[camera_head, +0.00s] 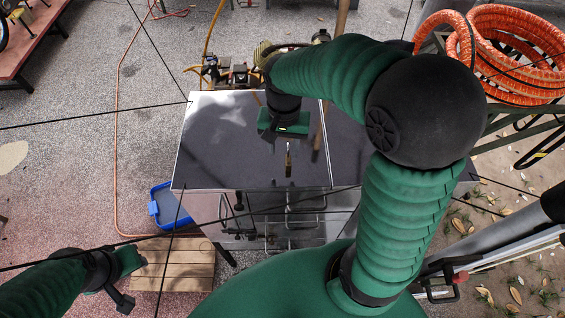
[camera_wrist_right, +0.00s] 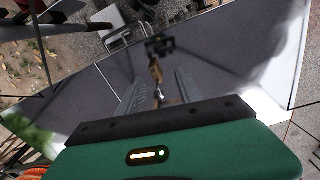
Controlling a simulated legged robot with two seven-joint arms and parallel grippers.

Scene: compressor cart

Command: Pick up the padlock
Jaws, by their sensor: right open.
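The padlock (camera_head: 288,163) is a small brass-coloured piece on the dark grey top of the cart (camera_head: 225,150), near its front edge. In the right wrist view the padlock (camera_wrist_right: 156,72) shows between and just beyond the fingertips, with a shiny metal part towards the hand. My right gripper (camera_head: 284,136) is over the cart top, just behind the padlock in the head view. Its two fingers are apart in the right wrist view (camera_wrist_right: 160,78), with nothing gripped. My left gripper (camera_head: 127,275) is low at the left, away from the cart; its finger opening is unclear.
Metal handles or brackets (camera_head: 290,215) stand out at the cart's front. A blue bin (camera_head: 170,205) and a slatted wooden crate (camera_head: 172,265) are at the left. Coiled orange hose (camera_head: 510,50) is at the upper right. Machinery (camera_head: 228,75) stands behind the cart. The top's left part is clear.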

